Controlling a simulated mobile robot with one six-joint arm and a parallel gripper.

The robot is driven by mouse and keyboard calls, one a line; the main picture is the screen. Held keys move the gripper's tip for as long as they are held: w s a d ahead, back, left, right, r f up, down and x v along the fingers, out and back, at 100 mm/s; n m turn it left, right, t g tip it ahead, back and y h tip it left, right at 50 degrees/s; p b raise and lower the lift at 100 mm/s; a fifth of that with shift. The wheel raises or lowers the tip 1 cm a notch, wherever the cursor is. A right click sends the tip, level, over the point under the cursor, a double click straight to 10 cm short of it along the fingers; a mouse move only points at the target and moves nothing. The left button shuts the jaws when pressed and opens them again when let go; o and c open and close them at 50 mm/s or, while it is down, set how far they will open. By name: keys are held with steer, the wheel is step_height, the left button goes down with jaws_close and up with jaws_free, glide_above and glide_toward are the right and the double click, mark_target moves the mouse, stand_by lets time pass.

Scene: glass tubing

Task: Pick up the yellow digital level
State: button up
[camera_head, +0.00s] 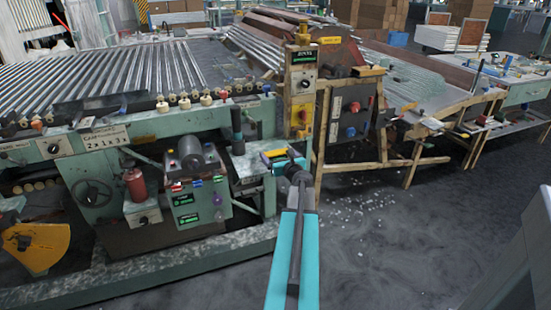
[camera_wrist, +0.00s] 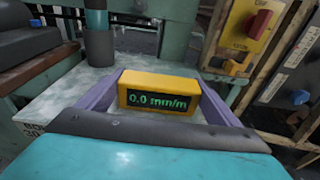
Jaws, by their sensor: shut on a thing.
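The yellow digital level (camera_wrist: 158,93) is a small yellow box with a dark display reading "0.0 mm/m". In the wrist view it sits between the two purple fingers of my gripper (camera_wrist: 160,98), which are shut on its sides. Its display side faces the wrist camera. A pale, worn shelf (camera_wrist: 60,98) lies under and around it; I cannot tell whether the level touches the shelf. In the head view the level (camera_head: 275,153) shows as a small yellow patch just beyond the end of my teal arm, partly hidden by it.
A dark post with a teal band (camera_wrist: 97,35) stands on the shelf behind and left of the level. A dark machine part (camera_wrist: 25,42) is at far left. A yellow control box (camera_wrist: 250,28) with a red switch is at right. Open floor (camera_head: 390,250) lies right of my arm.

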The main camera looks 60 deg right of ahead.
mark_target(277, 152)
steer(key=shift+r, duration=0.15)
steer(key=shift+r, duration=0.6)
step_height(277, 152, up, 2)
steer(key=shift+r+p, duration=0.1)
steer(key=shift+p, duration=0.45)
steer(key=p+v, duration=0.2)
steer(key=v, duration=0.9)
steer(key=shift+w+a+f, duration=0.2)
steer(key=shift+a, duration=0.2)
steer(key=p, duration=0.3)
steer(key=shift+s+a, duration=0.15)
steer(key=p+v, duration=0.1)
steer(key=p, duration=0.5)
steer(key=shift+s+a, duration=0.2)
steer(key=shift+s, duration=0.05)
